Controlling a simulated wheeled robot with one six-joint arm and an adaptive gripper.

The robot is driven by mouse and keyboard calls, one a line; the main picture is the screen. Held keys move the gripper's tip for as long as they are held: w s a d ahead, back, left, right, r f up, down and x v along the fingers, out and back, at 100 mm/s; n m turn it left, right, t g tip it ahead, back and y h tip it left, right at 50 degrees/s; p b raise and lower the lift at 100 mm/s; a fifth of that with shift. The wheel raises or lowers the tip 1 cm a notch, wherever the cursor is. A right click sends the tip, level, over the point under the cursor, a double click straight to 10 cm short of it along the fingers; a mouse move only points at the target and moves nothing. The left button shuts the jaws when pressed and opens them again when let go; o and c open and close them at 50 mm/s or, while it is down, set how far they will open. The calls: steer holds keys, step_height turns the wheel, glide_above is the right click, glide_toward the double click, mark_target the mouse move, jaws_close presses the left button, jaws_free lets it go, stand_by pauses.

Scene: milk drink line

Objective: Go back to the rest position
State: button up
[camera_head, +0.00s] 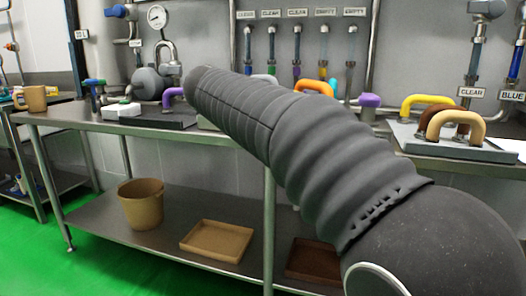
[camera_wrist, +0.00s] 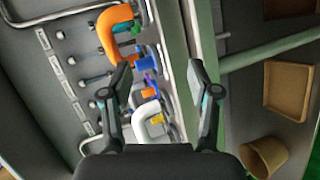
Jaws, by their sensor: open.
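My gripper (camera_wrist: 158,76) shows in the wrist view with its two dark fingers spread apart and nothing held between them. Behind the gap, a white handle (camera_wrist: 150,124), a blue part (camera_wrist: 147,58) and an orange handle (camera_wrist: 112,30) show on the bench, apart from the fingers as far as I can tell. In the head view my ribbed dark arm crosses the middle of the picture, reaching up and left over the steel bench (camera_head: 62,118). The gripper itself cannot be made out there.
A tan mug (camera_head: 32,99) stands at the bench's left end. A purple handle (camera_head: 172,96) is near the arm's far end. Yellow (camera_head: 428,101) and tan handles (camera_head: 456,124) sit on a plate at right. Below are a bucket (camera_head: 141,206) and a tan tray (camera_head: 217,241).

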steer(key=s+d+f+m+g+y, duration=0.1)
steer(key=s+f+g+y, duration=0.15)
steer(key=s+f, duration=0.5)
steer(key=s+d+f+g+y, duration=0.1)
steer(key=s+f+g+y, duration=0.2)
steer(key=f, duration=0.7)
steer(key=s+d+f+m+y, duration=0.1)
steer(key=s+d+f+m, duration=0.1)
steer(key=s, duration=0.5)
steer(key=s+d+f+m+y+p, duration=0.1)
steer(key=s+d+f+m, duration=0.2)
steer(key=s, duration=0.5)
steer(key=s+d+f+m+y+p, duration=0.1)
steer(key=s+d+f+m, duration=0.2)
steer(key=s, duration=0.5)
steer(key=shift+s+d+f, duration=0.25)
steer(key=shift+d+f, duration=0.35)
steer(key=shift+d, duration=0.45)
